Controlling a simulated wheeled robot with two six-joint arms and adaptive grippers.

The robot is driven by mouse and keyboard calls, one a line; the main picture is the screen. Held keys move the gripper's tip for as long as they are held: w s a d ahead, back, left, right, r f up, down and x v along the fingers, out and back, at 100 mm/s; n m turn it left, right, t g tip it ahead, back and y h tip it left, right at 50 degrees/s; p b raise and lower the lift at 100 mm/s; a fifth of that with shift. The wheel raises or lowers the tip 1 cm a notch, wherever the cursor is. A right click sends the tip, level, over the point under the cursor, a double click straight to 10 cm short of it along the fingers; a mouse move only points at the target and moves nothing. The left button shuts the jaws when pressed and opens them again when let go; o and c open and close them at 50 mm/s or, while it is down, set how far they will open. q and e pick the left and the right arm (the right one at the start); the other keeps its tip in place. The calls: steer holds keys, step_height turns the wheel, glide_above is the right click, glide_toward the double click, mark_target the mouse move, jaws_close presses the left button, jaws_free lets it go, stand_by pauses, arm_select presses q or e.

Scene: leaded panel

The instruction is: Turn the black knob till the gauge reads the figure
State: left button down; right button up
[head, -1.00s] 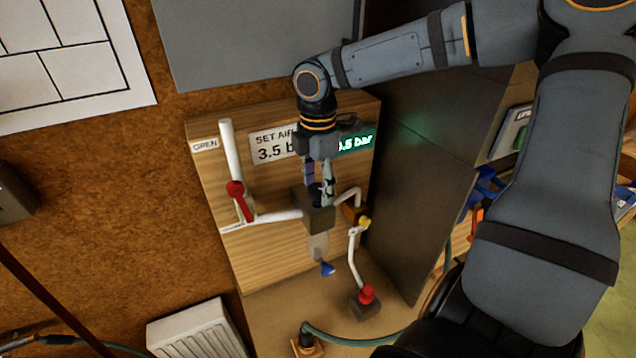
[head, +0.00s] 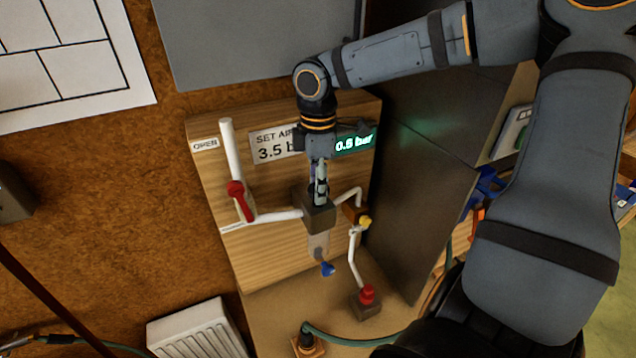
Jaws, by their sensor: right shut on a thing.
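My right gripper (head: 319,200) points down from above and is shut on the black knob, which its fingers almost wholly hide. The knob sits on top of the dark regulator block (head: 319,217) on the wooden panel. The green lit gauge (head: 355,143) is partly covered by my gripper; it seems to read 0.5 or 0.6 bar, the last digit being blurred. The white sign (head: 272,146) beside it says SET AIR and 3.5, its right end hidden behind my gripper. My left gripper is not in view.
A red lever (head: 240,198) on the white pipe stands left of the block. A clear bowl with a blue tap (head: 327,269) hangs below it. A yellow-knobbed part (head: 364,223) and a red knob (head: 367,293) are to the right. A dark cabinet side (head: 420,180) stands close on the right.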

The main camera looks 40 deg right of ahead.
steer(key=m, duration=0.6)
steer(key=shift+w+r+m, duration=0.1)
steer(key=shift+m, duration=0.2)
steer(key=m, duration=1.2)
steer(key=shift+d+m, duration=0.1)
steer(key=shift+m, duration=0.2)
steer(key=m, duration=0.6)
steer(key=shift+m, duration=0.4)
steer(key=o, duration=1.1)
steer(key=shift+o, duration=0.2)
